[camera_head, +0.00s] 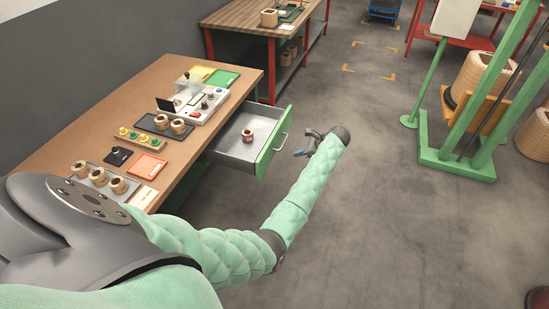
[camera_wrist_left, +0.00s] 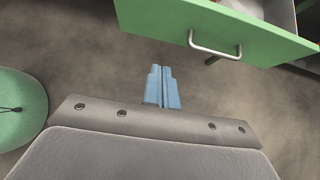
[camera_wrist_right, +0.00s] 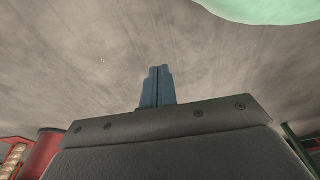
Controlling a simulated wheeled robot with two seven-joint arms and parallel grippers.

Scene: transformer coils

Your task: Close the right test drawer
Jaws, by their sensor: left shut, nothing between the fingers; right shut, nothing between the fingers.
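The test drawer (camera_head: 263,160) is pulled out from the right end of the wooden bench, with a green front and a silver handle (camera_head: 280,142). A small copper and red coil (camera_head: 248,136) lies inside its grey tray. My left gripper (camera_head: 301,152) is shut and empty, in front of the drawer front and apart from it. In the left wrist view the green drawer front (camera_wrist_left: 175,22) and handle (camera_wrist_left: 215,50) show beyond the blue fingers (camera_wrist_left: 162,72). My right gripper (camera_wrist_right: 157,72) is shut and empty over bare floor, out of the head view.
The bench top (camera_head: 115,100) holds several coils, an orange tray (camera_head: 147,165) and a test device (camera_head: 200,104). A second bench (camera_head: 245,22) stands behind. A green frame (camera_head: 455,160) stands at right. The floor right of the drawer is clear.

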